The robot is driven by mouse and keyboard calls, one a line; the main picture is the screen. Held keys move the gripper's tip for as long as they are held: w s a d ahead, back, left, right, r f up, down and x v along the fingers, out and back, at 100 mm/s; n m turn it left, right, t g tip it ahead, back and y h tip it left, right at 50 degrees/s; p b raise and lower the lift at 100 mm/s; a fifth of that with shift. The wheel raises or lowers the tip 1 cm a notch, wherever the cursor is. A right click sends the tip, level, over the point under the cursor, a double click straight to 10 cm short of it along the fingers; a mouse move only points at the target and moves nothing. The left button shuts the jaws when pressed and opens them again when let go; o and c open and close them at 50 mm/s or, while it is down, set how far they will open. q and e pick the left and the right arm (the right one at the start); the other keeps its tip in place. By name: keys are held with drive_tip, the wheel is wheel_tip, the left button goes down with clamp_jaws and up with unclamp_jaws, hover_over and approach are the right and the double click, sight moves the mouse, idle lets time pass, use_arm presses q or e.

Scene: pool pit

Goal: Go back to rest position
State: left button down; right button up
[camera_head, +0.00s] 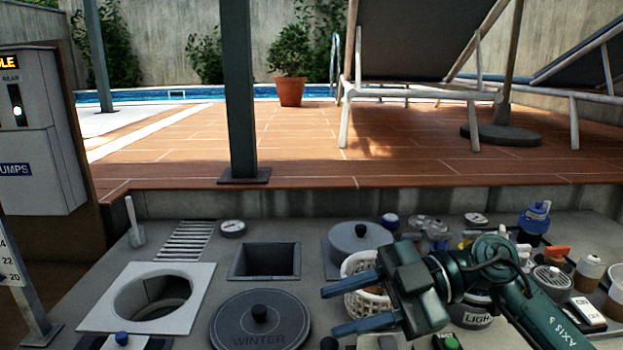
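My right gripper (352,303) comes in from the lower right in the head view. Its two fingers point left and are spread wide, with nothing between them. It hangs over the counter, in front of a white basket (362,266) that it partly hides. The round grey lid marked WINTER (260,322) lies just left of the fingers. My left gripper is not in view.
A white square plate with a round hole (98,312) and a square pit (265,262) lie at left and centre. Bottles and jars, such as a blue-capped one (535,217), crowd the right. A dark post (239,90) stands behind on the tiled deck.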

drive_tip(key=w+d+f+m+t+h+p, duration=0.25)
drive_tip(key=f+m+t, duration=0.25)
drive_tip(key=m+t, duration=0.55)
drive_tip(key=w+d+f+m+t+h+p, duration=0.1)
drive_tip(key=d+f+m+t+h, duration=0.3)
drive_tip(key=m+t, duration=0.6)
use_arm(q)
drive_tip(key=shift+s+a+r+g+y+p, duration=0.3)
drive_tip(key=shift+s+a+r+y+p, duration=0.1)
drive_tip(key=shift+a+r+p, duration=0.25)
use_arm(e)
drive_tip(key=s+d+f+m+g+h, duration=0.1)
drive_tip(key=s+f+g+h, duration=0.1)
drive_tip(key=s+f, duration=0.5)
drive_tip(key=s+d+f+m+g+h, duration=0.1)
drive_tip(key=s+f+g, duration=0.4)
drive_tip(key=f, duration=0.9)
drive_tip(key=shift+s+d+f+h, duration=0.35)
drive_tip(key=shift+s+d+h, duration=0.25)
drive_tip(key=shift+s+h, duration=0.6)
